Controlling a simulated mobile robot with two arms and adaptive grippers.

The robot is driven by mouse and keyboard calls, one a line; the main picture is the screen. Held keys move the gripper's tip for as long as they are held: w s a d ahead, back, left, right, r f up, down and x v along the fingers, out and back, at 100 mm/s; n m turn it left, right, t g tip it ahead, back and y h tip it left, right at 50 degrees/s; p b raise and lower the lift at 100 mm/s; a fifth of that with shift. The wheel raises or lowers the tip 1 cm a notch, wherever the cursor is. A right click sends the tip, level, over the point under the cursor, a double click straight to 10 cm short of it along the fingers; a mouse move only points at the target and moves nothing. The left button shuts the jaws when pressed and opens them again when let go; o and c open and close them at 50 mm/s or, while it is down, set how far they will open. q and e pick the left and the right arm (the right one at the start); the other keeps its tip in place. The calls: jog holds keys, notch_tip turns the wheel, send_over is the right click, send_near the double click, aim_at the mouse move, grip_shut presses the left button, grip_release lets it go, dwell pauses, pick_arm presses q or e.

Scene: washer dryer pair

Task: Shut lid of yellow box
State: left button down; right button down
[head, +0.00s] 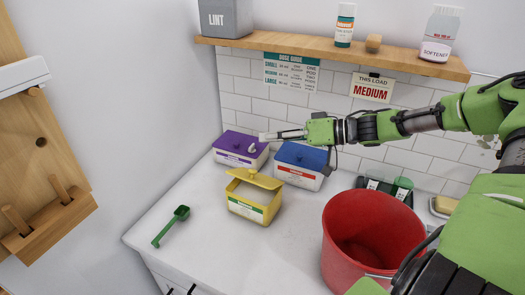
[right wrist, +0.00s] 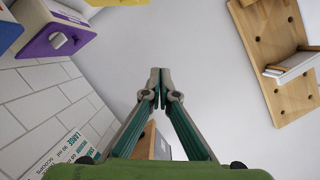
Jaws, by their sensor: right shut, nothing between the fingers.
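A part of the box shows at the top edge of the right wrist view (right wrist: 103,2). My right gripper (head: 262,137) is shut and empty. In the head view it appears above and behind the yellow box, in front of the purple-lidded box (head: 232,151) and the blue-lidded box (head: 299,167). In the right wrist view its fingertips (right wrist: 155,88) meet, with nothing between them. My left gripper is not in view.
A red bucket (head: 340,250) stands at the front right of the counter. A green scoop (head: 171,225) lies at the left. A wooden shelf (head: 400,58) with bottles hangs above. A wooden pegboard (head: 40,150) is on the left wall. The counter before the yellow box is clear.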

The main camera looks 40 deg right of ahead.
jog(key=s+d+f+n+g+b, duration=0.1)
jog(key=s+d+f+n+g, duration=0.1)
jog(key=s+d+g, duration=0.15)
jog(key=g+h+p, duration=0.1)
jog(key=g, duration=0.1)
send_over(261, 179)
jog(key=shift+n, duration=0.3)
jog(key=shift+w+f, duration=0.1)
jog(key=shift+f, duration=3.05)
jog(key=shift+d, duration=0.15)
